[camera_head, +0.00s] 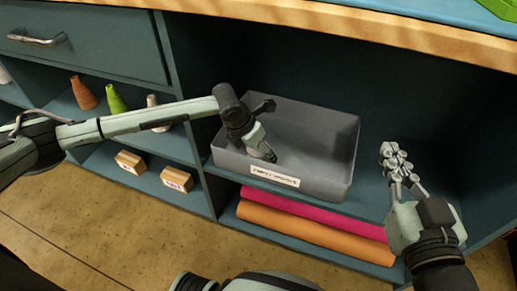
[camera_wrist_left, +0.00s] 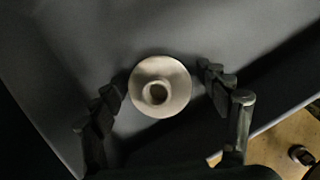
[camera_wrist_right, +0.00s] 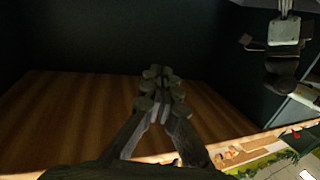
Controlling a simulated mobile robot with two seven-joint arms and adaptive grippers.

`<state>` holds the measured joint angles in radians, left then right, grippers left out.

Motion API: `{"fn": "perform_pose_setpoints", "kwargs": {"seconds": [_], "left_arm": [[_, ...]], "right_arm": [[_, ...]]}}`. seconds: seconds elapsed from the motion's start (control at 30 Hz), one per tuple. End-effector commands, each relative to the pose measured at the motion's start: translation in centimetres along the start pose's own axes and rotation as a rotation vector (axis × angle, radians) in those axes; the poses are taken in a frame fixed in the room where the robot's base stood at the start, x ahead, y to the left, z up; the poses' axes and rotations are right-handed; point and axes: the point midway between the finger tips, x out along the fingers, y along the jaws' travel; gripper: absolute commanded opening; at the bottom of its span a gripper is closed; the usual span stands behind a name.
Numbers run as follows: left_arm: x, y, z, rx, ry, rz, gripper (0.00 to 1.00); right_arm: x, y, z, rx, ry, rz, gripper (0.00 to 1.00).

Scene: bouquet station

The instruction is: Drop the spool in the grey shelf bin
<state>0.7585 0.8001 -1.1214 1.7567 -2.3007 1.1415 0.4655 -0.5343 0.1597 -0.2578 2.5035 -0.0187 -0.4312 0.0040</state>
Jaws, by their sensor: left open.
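The grey shelf bin (camera_head: 335,150) is an open box with a white label on its front wall, standing in the lower shelf bay. My left gripper (camera_head: 268,154) reaches down into the bin near its front left. In the left wrist view a pale, round spool (camera_wrist_left: 177,93) with a central hole shows between the spread fingers of my left gripper (camera_wrist_left: 163,100), against the grey bin interior. Gaps show beside it; whether it rests on the floor is unclear. In the head view the spool is hidden. My right gripper (camera_head: 396,165) is shut and empty, right of the bin.
Orange (camera_head: 83,93) and green (camera_head: 116,98) cones stand on the left shelf, with a pale one (camera_head: 153,101) beside my left arm. Small labelled boxes (camera_head: 176,179) sit below. Pink (camera_head: 300,212) and orange (camera_head: 310,232) rolls lie under the bin. The wooden counter edge (camera_head: 400,33) overhangs above.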

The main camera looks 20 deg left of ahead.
Motion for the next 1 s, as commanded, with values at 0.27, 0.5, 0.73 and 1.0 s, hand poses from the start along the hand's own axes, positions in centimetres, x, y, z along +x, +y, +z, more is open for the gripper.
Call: {"fn": "perform_pose_setpoints", "kwargs": {"seconds": [0.27, 0.5, 0.73, 1.0], "left_arm": [[-6.2, 0.1, 0.1, 0.001, -0.004, 0.002, 0.75], [-10.5, 0.1, 0.1, -0.001, -0.002, 0.001, 0.75], [-12.0, 0.0, 0.0, 0.0, 0.0, 0.001, 0.75], [-12.0, 0.0, 0.0, 0.0, 0.0, 0.0, 0.75]], "right_arm": [[-0.5, 1.7, 3.4, -0.023, -0.166, 0.034, 0.0], [-1.1, 2.6, 5.3, -0.033, -0.262, 0.053, 0.0], [-1.4, 3.0, 6.0, -0.036, -0.293, 0.06, 0.0], [-1.4, 3.0, 6.0, -0.036, -0.294, 0.061, 0.0]]}}
